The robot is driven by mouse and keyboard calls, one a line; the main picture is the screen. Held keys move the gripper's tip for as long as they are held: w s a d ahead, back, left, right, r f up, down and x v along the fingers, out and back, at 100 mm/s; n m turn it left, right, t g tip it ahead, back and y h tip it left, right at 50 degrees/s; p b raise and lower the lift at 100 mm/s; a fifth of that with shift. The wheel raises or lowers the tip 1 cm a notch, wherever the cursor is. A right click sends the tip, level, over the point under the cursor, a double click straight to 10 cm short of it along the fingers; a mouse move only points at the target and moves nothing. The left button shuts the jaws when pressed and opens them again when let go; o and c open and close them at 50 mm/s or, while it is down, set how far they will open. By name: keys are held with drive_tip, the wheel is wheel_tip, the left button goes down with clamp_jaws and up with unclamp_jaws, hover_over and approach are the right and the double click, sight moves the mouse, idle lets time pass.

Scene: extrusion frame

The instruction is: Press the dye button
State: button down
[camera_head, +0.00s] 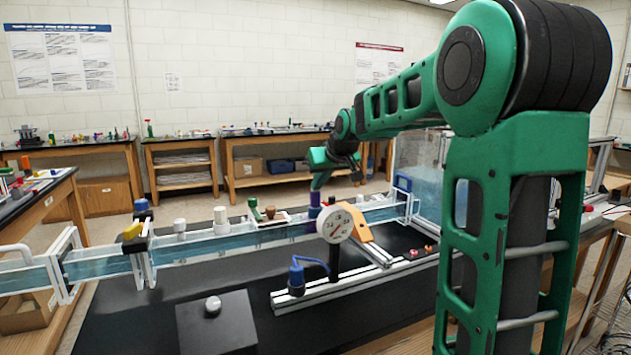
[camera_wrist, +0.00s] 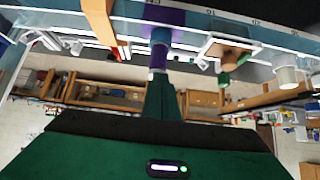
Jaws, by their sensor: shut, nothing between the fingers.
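The dye button appears to be the purple cap (camera_head: 314,199) on a purple and white upright fitting at the top of the clear water channel (camera_head: 215,245). In the wrist view, the purple and white fitting (camera_wrist: 159,48) stands directly ahead of my fingers. My gripper (camera_head: 317,186) is shut and empty, pointing down at the cap from above. Its tip appears to meet the cap, but I cannot tell whether the cap is pushed down. A purple patch (camera_wrist: 168,17) shows in the channel beside the fitting.
A round white dial (camera_head: 334,226) stands close in front of the cap. Green and brown knobs (camera_head: 269,212) and white caps (camera_head: 220,215) stand along the channel to the left. A blue-handled fitting (camera_head: 297,277) is nearer.

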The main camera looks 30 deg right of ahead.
drive_tip(key=w+d+r+v, duration=0.1)
drive_tip(key=w+r+v, duration=0.1)
drive_tip(key=v, duration=1)
drive_tip(key=shift+s+a+r, duration=0.2)
drive_tip(key=shift+a+r, duration=0.1)
drive_tip(key=shift+a, duration=0.15)
